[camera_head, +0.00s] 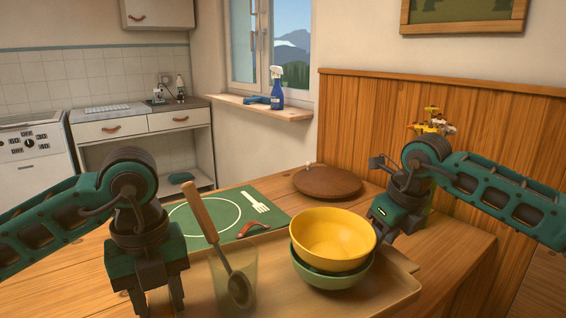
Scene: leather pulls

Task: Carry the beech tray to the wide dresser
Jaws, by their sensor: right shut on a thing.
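The beech tray (398,284) is at the table's near side. It bears a yellow bowl (333,236) nested in a green bowl (330,275), and a clear glass (222,275) with a wooden-handled ladle (204,218) leaning in it. My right gripper (380,236) is shut on the tray's far right edge; its fingertips are partly hidden behind the bowls. My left gripper (158,304) points down at the tray's left end. Its fingers show apart, but the tips are cut off by the lower frame edge. I cannot tell which furniture is the wide dresser.
On the wooden table (455,245) lie a green placemat (195,229) with a printed plate and fork, a red-brown curved handle (252,229) and a round brown lid (327,181). A white drawer unit (140,125) and stove (35,150) stand at the back left. Panelling (485,115) closes the right.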

